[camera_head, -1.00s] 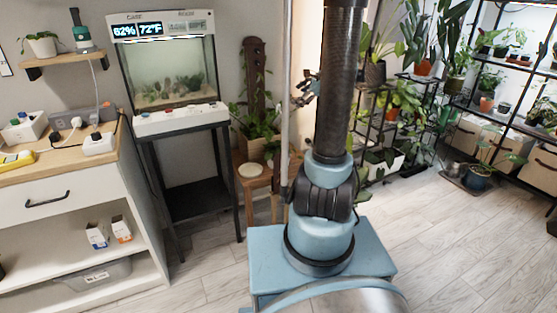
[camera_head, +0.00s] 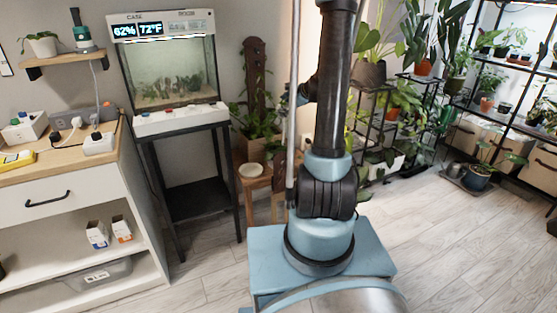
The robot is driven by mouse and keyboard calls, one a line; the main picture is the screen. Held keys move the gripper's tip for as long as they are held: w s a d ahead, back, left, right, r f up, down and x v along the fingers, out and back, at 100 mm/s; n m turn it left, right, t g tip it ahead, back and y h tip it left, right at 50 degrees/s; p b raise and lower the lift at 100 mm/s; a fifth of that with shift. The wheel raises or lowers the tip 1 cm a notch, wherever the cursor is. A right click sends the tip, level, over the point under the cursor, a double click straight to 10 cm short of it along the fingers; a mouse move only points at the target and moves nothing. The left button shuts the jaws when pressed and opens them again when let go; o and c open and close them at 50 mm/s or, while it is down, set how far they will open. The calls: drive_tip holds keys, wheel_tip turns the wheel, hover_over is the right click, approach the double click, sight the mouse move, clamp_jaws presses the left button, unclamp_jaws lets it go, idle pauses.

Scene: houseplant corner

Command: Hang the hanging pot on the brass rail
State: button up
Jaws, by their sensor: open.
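I cannot make out the hanging pot or the brass rail for certain in the head view. A leafy plant in a dark grey pot (camera_head: 368,74) stands at the top of the black rack right of my arm. I cannot tell whether it is the hanging pot. My arm rises through the middle of the picture and hides part of what lies behind it. My gripper's fingers do not show; the far end of the arm is hidden or out of the picture.
A wooden stool (camera_head: 256,183) with a pale round dish (camera_head: 251,170) stands left of my arm, below a leafy plant (camera_head: 262,122). A glass terrarium (camera_head: 172,75) is on a black stand. A white cabinet (camera_head: 60,205) fills the left. Floor (camera_head: 440,250) at right is clear.

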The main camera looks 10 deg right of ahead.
drive_tip(key=x, duration=0.5)
drive_tip(key=shift+a+f, duration=0.1)
drive_tip(key=shift+f, duration=0.05)
clamp_jaws()
idle(0.4)
